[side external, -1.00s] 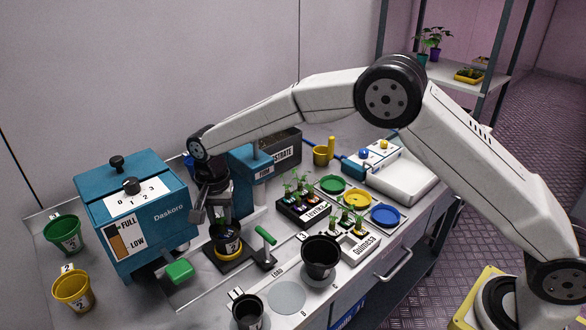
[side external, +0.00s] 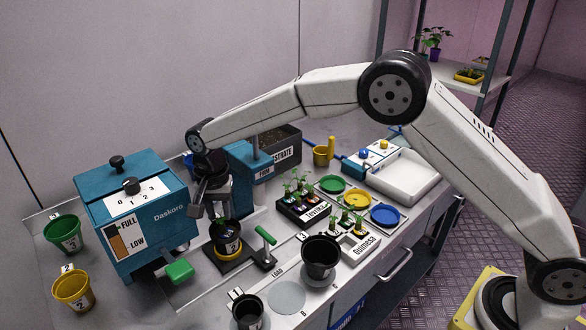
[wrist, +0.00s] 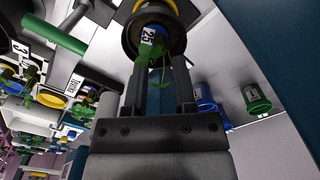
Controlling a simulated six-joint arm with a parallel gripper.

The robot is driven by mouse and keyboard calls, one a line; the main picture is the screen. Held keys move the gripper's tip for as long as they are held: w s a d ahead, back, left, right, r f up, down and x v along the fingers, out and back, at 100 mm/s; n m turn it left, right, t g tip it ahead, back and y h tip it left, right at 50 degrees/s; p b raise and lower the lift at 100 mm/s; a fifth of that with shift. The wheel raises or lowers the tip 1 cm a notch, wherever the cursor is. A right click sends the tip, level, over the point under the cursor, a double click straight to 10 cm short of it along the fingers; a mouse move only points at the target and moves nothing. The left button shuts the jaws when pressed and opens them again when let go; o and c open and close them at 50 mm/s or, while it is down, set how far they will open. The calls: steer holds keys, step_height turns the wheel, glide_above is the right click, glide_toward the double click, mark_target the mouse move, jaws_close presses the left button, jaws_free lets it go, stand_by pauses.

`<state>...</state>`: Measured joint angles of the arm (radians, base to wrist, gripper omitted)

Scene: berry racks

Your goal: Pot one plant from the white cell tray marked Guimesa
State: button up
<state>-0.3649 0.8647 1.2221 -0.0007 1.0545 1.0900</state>
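The white cell tray marked Guimesa (side external: 365,246) stands at the bench's front edge with several seedlings (side external: 347,220). A black pot marked 2 (side external: 218,238) sits on the round stand left of it. A green seedling (side external: 222,224) stands in this pot; the wrist view shows the seedling (wrist: 158,58) with a blue, numbered plug (wrist: 150,38) inside the pot's rim. My gripper (side external: 208,206) is just above the pot, pointing down. In the wrist view its fingers (wrist: 160,78) are apart on either side of the seedling, with gaps visible. Soil inside the pot is mostly hidden.
The teal Daskoro box (side external: 145,215) stands close left of my gripper, and the teal substrate dispenser (side external: 243,180) behind it. A green-handled lever (side external: 266,237) is beside the pot. A black tray (side external: 300,208), another black pot (side external: 320,256) and coloured dishes (side external: 357,199) lie to the right.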

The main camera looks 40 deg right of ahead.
steer(key=shift+r, duration=0.6)
steer(key=shift+r, duration=0.7)
steer(key=o, duration=0.6)
steer(key=shift+r, duration=0.2)
steer(key=shift+r, duration=2.85)
